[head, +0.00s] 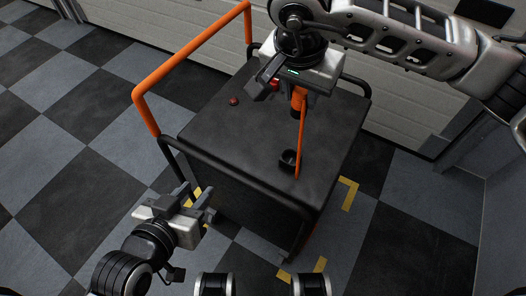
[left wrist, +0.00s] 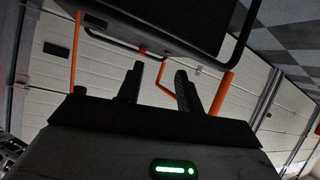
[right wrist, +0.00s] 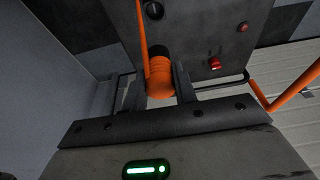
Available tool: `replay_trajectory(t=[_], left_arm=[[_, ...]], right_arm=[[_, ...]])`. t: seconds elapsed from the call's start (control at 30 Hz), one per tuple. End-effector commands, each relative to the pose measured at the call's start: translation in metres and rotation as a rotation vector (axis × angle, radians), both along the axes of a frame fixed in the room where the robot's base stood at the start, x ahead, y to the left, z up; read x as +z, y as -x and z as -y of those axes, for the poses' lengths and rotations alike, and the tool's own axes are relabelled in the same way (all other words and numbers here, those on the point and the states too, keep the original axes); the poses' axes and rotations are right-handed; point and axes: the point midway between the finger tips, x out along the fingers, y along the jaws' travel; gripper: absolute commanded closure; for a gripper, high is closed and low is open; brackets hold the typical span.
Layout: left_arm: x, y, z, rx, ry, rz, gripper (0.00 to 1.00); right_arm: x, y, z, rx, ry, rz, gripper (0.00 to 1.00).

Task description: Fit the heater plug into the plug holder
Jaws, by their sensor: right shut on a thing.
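The heater plug (head: 299,98) is an orange ribbed body with a black end. In the right wrist view the plug (right wrist: 160,76) sits between the two fingers of my right gripper (right wrist: 165,88), which is shut on it. In the head view my right gripper (head: 281,84) is above the far right part of the dark cart top. An orange cable runs from the plug down to the near right of the top. A black cup-like ring (head: 288,160), seemingly the plug holder, stands there, apart from the plug. My left gripper (head: 188,203) is open and empty, beside the cart's near left corner.
The cart top (head: 235,140) is mostly bare. A red button (head: 233,101) sits on its far left part. An orange handle (head: 185,58) rises along the left side, and black rails (head: 235,172) edge the cart. A panelled door stands behind; the checkered floor at left is clear.

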Motion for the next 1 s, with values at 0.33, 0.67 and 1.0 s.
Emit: replay_trajectory(t=[0.33,0.67,1.0], left_arm=[[-0.045,0.0,0.012,-0.039,0.011,-0.068,0.64],[-0.085,-0.003,0.018,-0.068,0.008,-0.136,0.64],[-0.121,-0.008,0.03,-0.104,0.021,-0.19,0.64]], right_arm=[[-0.029,0.0,0.0,0.0,0.0,0.001,0.96],[-0.051,0.0,0.0,0.0,0.0,0.002,0.96],[-0.076,0.0,0.0,0.0,-0.001,0.0,0.96]])
